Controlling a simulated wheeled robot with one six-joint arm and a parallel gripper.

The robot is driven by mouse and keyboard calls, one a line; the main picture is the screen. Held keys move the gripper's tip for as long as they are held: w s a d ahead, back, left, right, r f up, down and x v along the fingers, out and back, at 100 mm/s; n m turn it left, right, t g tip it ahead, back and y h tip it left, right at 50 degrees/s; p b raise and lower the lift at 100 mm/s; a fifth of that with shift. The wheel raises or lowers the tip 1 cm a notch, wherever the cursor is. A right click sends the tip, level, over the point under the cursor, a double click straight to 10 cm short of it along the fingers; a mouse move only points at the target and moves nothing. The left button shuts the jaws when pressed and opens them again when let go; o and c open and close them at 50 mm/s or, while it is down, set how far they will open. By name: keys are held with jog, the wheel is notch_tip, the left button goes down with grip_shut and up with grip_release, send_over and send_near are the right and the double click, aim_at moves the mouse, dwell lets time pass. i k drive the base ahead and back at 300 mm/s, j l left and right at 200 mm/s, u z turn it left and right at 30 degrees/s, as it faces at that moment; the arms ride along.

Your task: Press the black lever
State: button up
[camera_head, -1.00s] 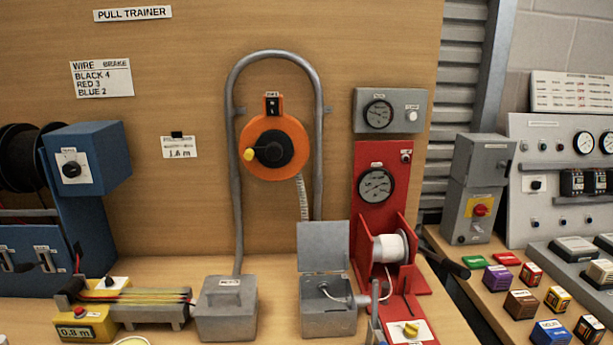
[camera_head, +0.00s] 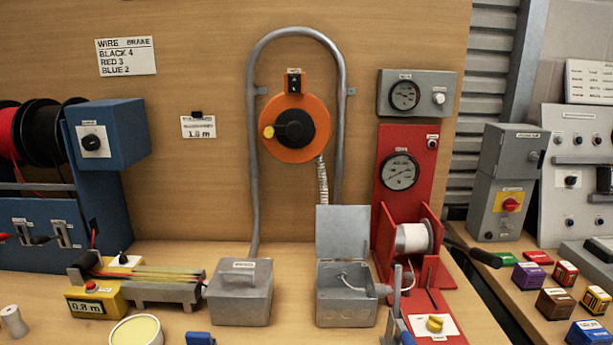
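A small lever with a black handle (camera_head: 40,240) sticks out from the lower front of the blue wire dispenser (camera_head: 95,212) at the left. It stands beside a slotted light plate. A red-tipped lever (camera_head: 4,237) shows at the left picture edge. A black spool (camera_head: 42,128) and a red spool (camera_head: 7,130) sit on the dispenser above the levers. Another black handle (camera_head: 485,258) sticks out to the right of the red winch stand (camera_head: 384,170). My gripper is not in view.
A yellow unit reading 0.8 m (camera_head: 92,303) with a wire trough stands right of the dispenser. Grey boxes (camera_head: 240,300) stand mid-bench. A round yellow-topped tub (camera_head: 137,331) and a whitish spool-shaped piece (camera_head: 14,321) lie at the front. An orange reel (camera_head: 294,150) hangs on the board.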

aim_at(40, 239)
jog(key=k+j, duration=0.1)
jog(key=u, duration=1.65)
